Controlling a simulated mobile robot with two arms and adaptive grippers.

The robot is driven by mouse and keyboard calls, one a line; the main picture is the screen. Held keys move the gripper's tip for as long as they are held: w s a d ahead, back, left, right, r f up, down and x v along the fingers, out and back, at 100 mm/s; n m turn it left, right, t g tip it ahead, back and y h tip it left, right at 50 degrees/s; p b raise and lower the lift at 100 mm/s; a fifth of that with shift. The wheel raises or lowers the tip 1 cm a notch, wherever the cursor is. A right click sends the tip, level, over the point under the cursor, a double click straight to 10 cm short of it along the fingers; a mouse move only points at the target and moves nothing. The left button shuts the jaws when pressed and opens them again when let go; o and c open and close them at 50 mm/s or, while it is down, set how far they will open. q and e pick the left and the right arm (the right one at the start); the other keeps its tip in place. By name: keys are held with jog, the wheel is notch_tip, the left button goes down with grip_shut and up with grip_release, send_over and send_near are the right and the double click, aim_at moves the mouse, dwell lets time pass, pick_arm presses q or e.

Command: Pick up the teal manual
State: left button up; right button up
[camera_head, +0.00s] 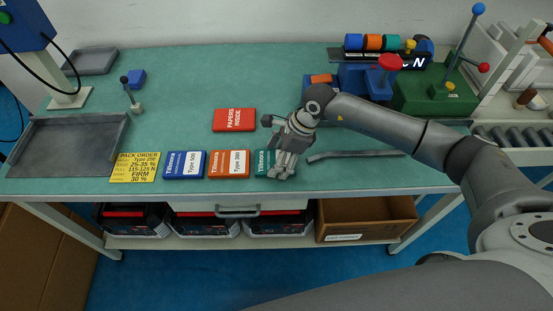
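The teal manual (262,162) lies near the front edge of the green worktop, at the right end of a row of manuals. White lettering shows on its left part. My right gripper (281,174) points down over its right part and hides much of it. I cannot tell whether the fingers touch the manual or are shut on it. My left gripper is not in view.
An orange manual (229,164), a blue manual (185,165) and a yellow order card (135,167) lie to the left. A red booklet (234,120) lies behind. A dark bar (355,155) lies right of the gripper. The worktop's back middle is clear.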

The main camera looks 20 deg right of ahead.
jog(key=shift+r, duration=0.1)
jog(key=shift+r, duration=0.2)
notch_tip(320, 180, up, 2)
jog(key=shift+r+b, duration=0.1)
jog(key=shift+b, duration=0.6)
jog(key=s+r+b, duration=0.3)
jog(key=s+r, duration=0.7)
jog(key=s, duration=0.4)
jog(key=shift+a, duration=0.2)
jog(key=shift+r, duration=0.1)
